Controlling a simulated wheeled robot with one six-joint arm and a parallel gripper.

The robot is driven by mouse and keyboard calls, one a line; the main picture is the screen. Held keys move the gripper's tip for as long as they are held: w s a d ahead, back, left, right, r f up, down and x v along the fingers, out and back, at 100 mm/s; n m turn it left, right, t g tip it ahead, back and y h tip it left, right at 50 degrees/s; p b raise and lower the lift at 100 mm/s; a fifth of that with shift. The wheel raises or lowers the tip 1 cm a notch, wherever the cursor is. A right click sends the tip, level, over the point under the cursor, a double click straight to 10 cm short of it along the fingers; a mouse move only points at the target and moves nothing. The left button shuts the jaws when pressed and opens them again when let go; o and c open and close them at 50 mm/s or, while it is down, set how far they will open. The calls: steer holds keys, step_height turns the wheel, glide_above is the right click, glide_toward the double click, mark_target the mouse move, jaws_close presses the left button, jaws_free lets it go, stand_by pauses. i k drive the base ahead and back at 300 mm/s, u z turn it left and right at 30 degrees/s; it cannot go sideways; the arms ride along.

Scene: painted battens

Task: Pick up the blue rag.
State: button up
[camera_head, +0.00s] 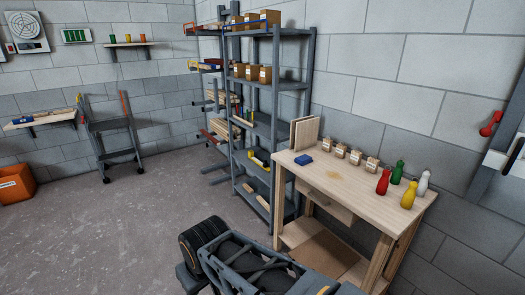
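A small folded blue rag (303,160) lies flat near the left end of the top of a light wooden workbench (345,186). Nothing touches it from above. Dark grey parts of my own body fill the bottom middle of the head view, low in front of the bench. I cannot make out my gripper's fingers in this view.
Several small labelled bags (356,158) stand along the bench's back edge. Red (383,182), green (397,172), yellow (409,195) and white bottles stand at its right. A tall grey shelf (276,110) stands left of the bench. Open floor (130,225) lies to the left.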

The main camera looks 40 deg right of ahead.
mark_target(304, 160)
steer(key=z, duration=0.25)
steer(key=i, duration=1.75)
steer(key=z, duration=1.65)
steer(key=i, duration=1.2)
steer(key=z, duration=1)
